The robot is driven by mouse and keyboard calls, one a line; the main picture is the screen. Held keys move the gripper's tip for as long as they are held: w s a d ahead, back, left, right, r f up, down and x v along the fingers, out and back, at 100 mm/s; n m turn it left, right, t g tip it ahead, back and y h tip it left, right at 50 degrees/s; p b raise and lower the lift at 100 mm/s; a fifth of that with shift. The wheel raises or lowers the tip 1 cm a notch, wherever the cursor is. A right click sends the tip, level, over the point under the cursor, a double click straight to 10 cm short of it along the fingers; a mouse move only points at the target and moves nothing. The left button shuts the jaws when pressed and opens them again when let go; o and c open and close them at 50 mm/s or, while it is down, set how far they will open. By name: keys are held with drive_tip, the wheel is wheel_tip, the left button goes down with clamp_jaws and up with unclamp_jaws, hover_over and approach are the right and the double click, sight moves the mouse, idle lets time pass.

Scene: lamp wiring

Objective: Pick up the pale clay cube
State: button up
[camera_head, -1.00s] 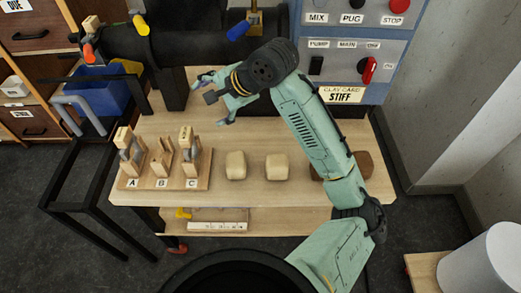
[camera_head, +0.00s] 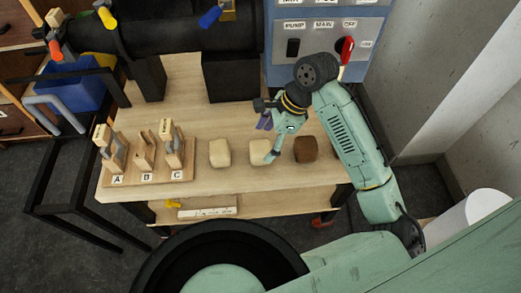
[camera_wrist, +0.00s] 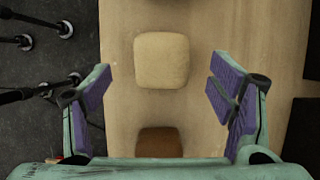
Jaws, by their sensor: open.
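Two pale clay cubes stand side by side on the light wooden table (camera_head: 170,92). The left pale cube (camera_head: 220,153) is clear of my gripper; the right one (camera_head: 259,158) stands beside a brown cube (camera_head: 305,149). My gripper (camera_head: 268,140) is open and empty, above the right pale cube and partly covering it in the head view. In the wrist view a pale cube (camera_wrist: 161,60) lies between the lines of my open fingers (camera_wrist: 162,72), with the brown cube (camera_wrist: 158,142) below it. How high my fingertips are above the cube is hard to tell.
A wooden stand (camera_head: 150,174) with pieces marked A, B and C is at the table's left. A black machine (camera_head: 190,40) and a blue-grey control panel (camera_head: 290,70) stand behind. The table's front edge is close to the cubes.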

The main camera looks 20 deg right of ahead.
sight(259, 148)
drive_tip(key=shift+p+x, duration=0.3)
drive_tip(key=shift+x, duration=2.05)
drive_tip(key=shift+w+d, duration=0.1)
drive_tip(key=shift+c, duration=0.6)
drive_tip(key=c, duration=1.6)
